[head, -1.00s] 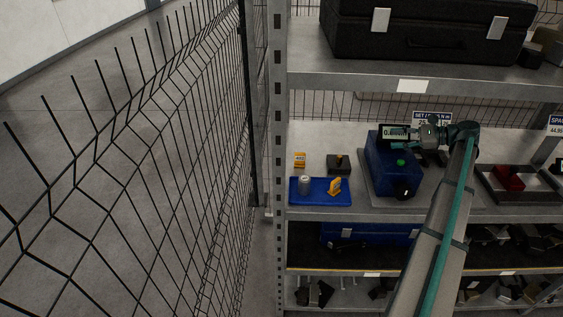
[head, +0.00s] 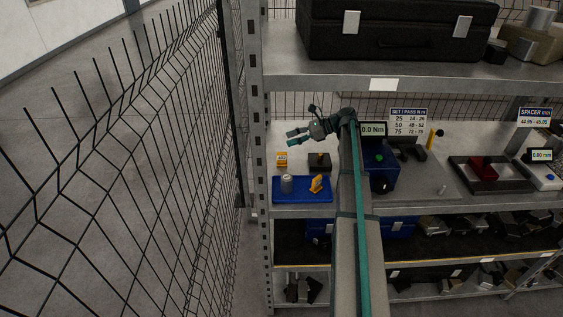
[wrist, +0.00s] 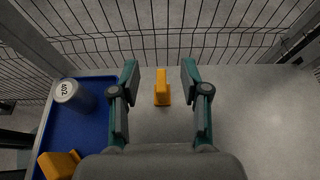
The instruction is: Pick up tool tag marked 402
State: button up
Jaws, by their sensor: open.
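An orange tag (head: 282,160) stands on the shelf behind the blue tray; its small print is hard to read in the head view. In the wrist view this tag (wrist: 161,88) shows between my two fingers, with space on both sides. My gripper (head: 291,136) is open and empty, above the tag and apart from it as far as I can see. A second orange tag (head: 316,184) is in the tray too, and shows at the wrist view's lower left (wrist: 58,164).
The blue tray (head: 285,200) lies at the shelf's front left. A dark block (head: 319,163) stands right of the orange tag, and a blue case (head: 385,180) further right. Wire mesh (wrist: 190,30) closes the back. A shelf (head: 330,84) hangs above.

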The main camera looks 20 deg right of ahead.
aim_at(282, 158)
notch_tip(282, 158, down, 7)
jog(key=b, duration=0.4)
jog(key=shift+r, duration=0.1)
jog(key=shift+w+a+b, duration=0.2)
jog(key=shift+a, duration=0.3)
jog(key=shift+w+a+b, duration=0.15)
jog(key=shift+w+a, duration=0.05)
jog(key=shift+a, duration=0.3)
jog(key=b+x, duration=0.2)
jog(key=x, duration=0.3)
jog(key=shift+d, duration=0.1)
jog(key=shift+w+a, duration=0.1)
jog(key=shift+a, duration=0.1)
grip_shut()
